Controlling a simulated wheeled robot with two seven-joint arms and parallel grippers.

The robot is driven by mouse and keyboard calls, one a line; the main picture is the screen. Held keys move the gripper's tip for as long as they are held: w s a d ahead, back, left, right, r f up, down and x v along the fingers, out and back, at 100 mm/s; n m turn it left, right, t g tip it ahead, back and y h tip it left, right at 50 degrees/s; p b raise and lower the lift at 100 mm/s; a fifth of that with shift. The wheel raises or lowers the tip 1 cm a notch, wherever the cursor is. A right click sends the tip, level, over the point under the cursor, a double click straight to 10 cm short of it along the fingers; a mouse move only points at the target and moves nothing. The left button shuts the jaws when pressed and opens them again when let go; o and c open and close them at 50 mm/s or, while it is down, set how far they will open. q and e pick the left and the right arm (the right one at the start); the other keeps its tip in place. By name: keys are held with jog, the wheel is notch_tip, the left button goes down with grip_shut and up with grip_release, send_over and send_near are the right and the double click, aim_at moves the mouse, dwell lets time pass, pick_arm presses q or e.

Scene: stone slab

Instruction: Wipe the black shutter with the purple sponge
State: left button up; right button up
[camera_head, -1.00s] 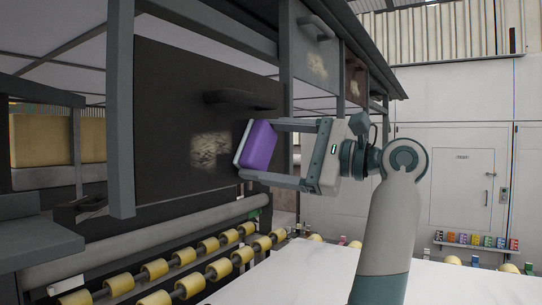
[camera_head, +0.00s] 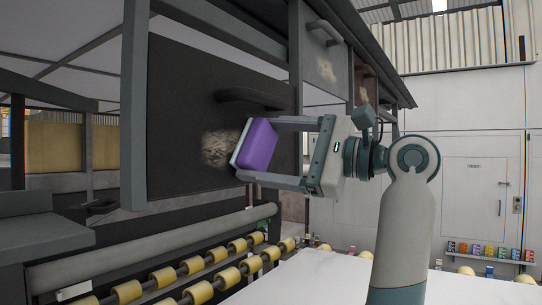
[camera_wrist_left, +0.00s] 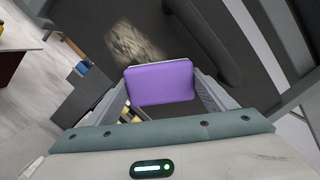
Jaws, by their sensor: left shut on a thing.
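The black shutter (camera_head: 190,85) is a dark upright panel with a dark handle (camera_head: 250,98), left of centre in the head view. A pale, rough dirt patch (camera_head: 218,148) lies on it below the handle; it also shows in the wrist view (camera_wrist_left: 132,42). My left gripper (camera_head: 256,149) is shut on the purple sponge (camera_head: 261,146), which has a pale face toward the shutter. The sponge sits at the right edge of the patch and hides a little of it in the head view. I cannot tell whether it touches the panel. My right gripper is not in view.
A grey frame post (camera_head: 134,110) stands left of the shutter. Lighter panels with stains (camera_head: 325,68) lie to the right. A conveyor with yellow rollers (camera_head: 165,278) runs below, beside a white surface (camera_head: 300,285). Small coloured boxes (camera_head: 488,250) stand by the back wall.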

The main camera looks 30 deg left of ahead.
aim_at(229, 147)
pick_arm(q)
jog(key=shift+s, duration=0.4)
jog(key=shift+s+a+f+b, duration=0.1)
jog(key=shift+s+b, duration=0.6)
jog(key=shift+s, duration=0.15)
jog(key=shift+s+b, duration=0.3)
jog(key=shift+s, duration=0.45)
jog(key=shift+s+a, duration=0.1)
jog(key=shift+s, duration=0.1)
